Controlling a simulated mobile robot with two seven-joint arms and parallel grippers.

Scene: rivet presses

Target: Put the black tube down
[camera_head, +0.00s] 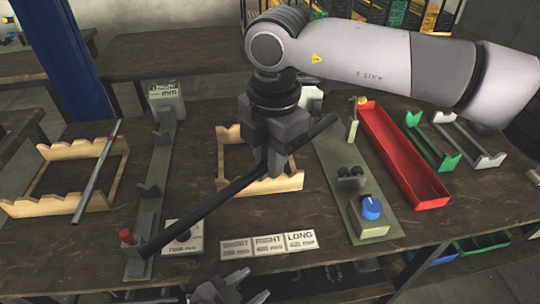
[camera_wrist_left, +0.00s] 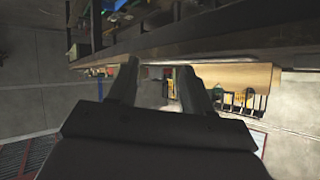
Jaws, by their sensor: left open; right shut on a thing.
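The black tube (camera_head: 208,206) is held slantwise above the table by my right gripper (camera_head: 272,165), which is shut on it. One end points down left, in front of the left press near its red knob; the other points up right, near the right press. The middle wooden rack (camera_head: 289,183) is behind and beneath my right gripper, partly hidden. I cannot tell whether the tube touches the press or rack. My left gripper (camera_head: 250,286) is open and empty below the table's front edge; its fingers also show in the left wrist view (camera_wrist_left: 157,85).
A silver tube (camera_head: 96,172) lies across the left wooden rack (camera_head: 22,207). The left press (camera_head: 150,204) and the right press with a blue knob (camera_head: 371,208) flank the middle rack. A red tray (camera_head: 401,155), green rack (camera_head: 428,143) and grey rack (camera_head: 467,142) stand right. Label plates (camera_head: 268,245) lie in front.

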